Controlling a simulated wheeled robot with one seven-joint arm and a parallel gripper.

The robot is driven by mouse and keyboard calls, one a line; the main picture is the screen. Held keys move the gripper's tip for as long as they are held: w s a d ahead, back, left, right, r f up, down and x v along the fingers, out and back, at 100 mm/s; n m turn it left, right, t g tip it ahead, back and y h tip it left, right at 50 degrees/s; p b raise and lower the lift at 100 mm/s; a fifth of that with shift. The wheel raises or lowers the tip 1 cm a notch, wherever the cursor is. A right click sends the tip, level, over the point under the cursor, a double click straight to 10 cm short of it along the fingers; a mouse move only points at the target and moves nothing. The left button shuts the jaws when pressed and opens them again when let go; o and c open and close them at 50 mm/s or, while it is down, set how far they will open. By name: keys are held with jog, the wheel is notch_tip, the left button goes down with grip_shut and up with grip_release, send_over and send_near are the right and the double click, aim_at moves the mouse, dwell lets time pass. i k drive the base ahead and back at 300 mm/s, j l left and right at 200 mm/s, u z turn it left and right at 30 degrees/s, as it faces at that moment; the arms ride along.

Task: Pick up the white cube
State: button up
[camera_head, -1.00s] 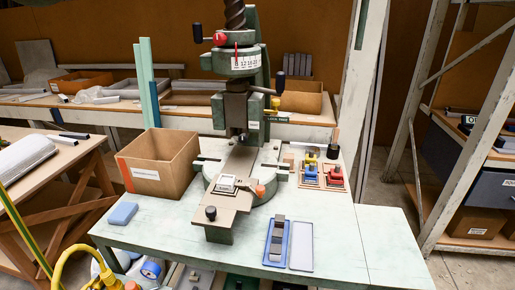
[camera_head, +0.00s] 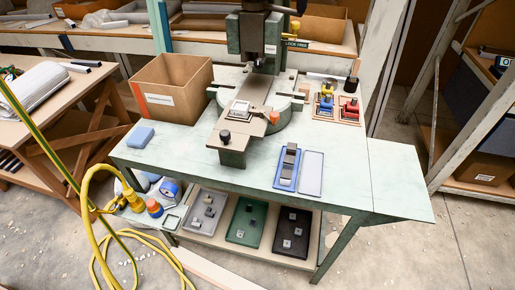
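I cannot clearly make out a white cube. Small light-grey blocks sit in trays on the lower shelf: several in the grey tray (camera_head: 189,222), several in the green tray (camera_head: 237,237) and some in the black tray (camera_head: 276,244). They are too small to tell which, if any, is white. A small pale square piece (camera_head: 239,108) lies on the bed of the fly press (camera_head: 262,85). My gripper is not in view.
The pale green table (camera_head: 345,165) bears a cardboard box (camera_head: 168,90), a blue block (camera_head: 140,137), a blue tray (camera_head: 280,181) of grey blocks and an empty pale tray (camera_head: 312,174). Its right end is bare. A yellow hose (camera_head: 93,225) hangs at left. A frame leg (camera_head: 333,248) stands at front right.

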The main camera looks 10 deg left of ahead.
aim_at(286, 244)
jog(key=i+j+u, duration=0.35)
jog(key=i+u, duration=0.3)
jog(key=i, duration=0.2)
jog(key=i+u, duration=0.35)
jog(key=i+j, duration=0.05)
jog(key=i, duration=0.05)
